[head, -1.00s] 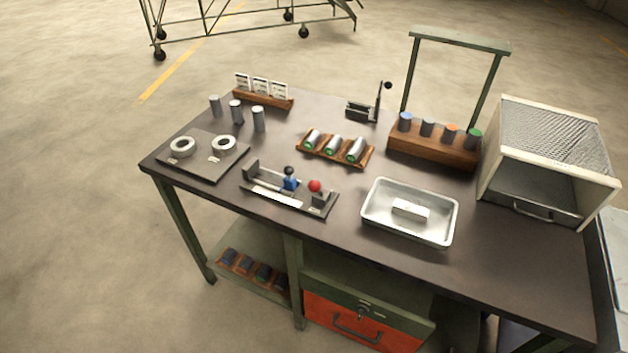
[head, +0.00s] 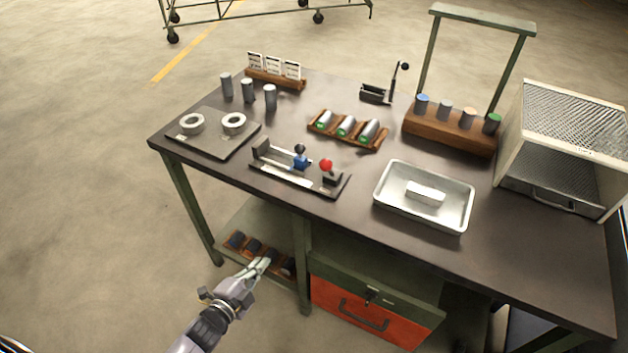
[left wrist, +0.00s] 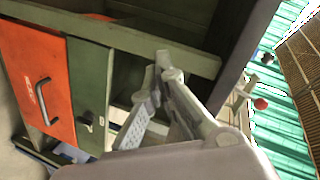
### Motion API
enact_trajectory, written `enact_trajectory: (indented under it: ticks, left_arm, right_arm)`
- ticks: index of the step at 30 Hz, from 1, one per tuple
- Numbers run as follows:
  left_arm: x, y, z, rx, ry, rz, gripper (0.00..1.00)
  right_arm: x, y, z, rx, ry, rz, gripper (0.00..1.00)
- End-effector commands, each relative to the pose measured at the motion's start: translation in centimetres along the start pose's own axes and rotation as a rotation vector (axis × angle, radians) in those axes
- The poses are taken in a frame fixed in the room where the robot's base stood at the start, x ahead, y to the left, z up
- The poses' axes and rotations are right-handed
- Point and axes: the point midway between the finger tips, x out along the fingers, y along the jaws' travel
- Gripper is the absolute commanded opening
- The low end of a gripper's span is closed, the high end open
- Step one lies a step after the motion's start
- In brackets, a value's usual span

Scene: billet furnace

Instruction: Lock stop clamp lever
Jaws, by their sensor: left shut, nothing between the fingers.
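The stop fixture (head: 298,176) is a grey plate on the front half of the bench top. It carries a blue block (head: 300,161) with a dark knob and, to its right, a red ball knob (head: 326,165). I cannot tell which of these belongs to the clamp lever. The red knob also shows in the left wrist view (left wrist: 261,104). My left gripper (head: 270,258) is shut and empty, in front of the bench and below the top, apart from the fixture. In the left wrist view its fingers (left wrist: 160,68) show before the bench frame. My right gripper is not in view.
A steel tray (head: 424,196) holding a pale block stands right of the fixture. A plate with two rings (head: 213,132) lies left. A wooden rack with cylinders (head: 346,130) is behind. The bench's front edge and red drawer (head: 361,304) are near my left arm.

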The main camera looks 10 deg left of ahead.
Motion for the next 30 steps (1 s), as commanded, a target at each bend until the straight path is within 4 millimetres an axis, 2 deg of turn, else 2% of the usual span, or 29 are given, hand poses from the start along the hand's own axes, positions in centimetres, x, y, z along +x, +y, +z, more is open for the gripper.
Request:
enact_trajectory:
  ticks: [1, 3, 6, 9, 12, 15, 25, 30]
  left_arm:
    - [0.3, -3.0, -2.0, 0.087, 0.068, -0.068, 0.00]
    - [0.2, -6.6, -4.7, 0.199, 0.145, -0.152, 0.00]
    - [-0.6, -10.7, -8.2, 0.332, 0.231, -0.258, 0.00]
    - [-1.4, -13.3, -10.6, 0.425, 0.288, -0.333, 0.00]
    - [-2.1, -14.7, -12.1, 0.479, 0.320, -0.379, 0.00]
    - [-2.4, -15.2, -12.7, 0.501, 0.332, -0.397, 0.00]
    - [-2.3, -15.3, -12.8, 0.501, 0.332, -0.398, 0.00]
    - [-1.1, -15.9, -13.4, 0.500, 0.333, -0.400, 0.00]
  right_arm:
    - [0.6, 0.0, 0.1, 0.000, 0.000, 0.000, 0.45]
    - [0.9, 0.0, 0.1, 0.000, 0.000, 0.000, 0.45]
    - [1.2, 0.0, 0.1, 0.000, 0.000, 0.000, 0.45]
    - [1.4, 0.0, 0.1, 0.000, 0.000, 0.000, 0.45]
    - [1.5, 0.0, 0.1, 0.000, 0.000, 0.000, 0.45]
    - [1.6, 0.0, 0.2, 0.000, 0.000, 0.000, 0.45]
    - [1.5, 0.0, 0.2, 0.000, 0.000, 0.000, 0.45]
    - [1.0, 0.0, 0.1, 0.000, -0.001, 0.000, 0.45]
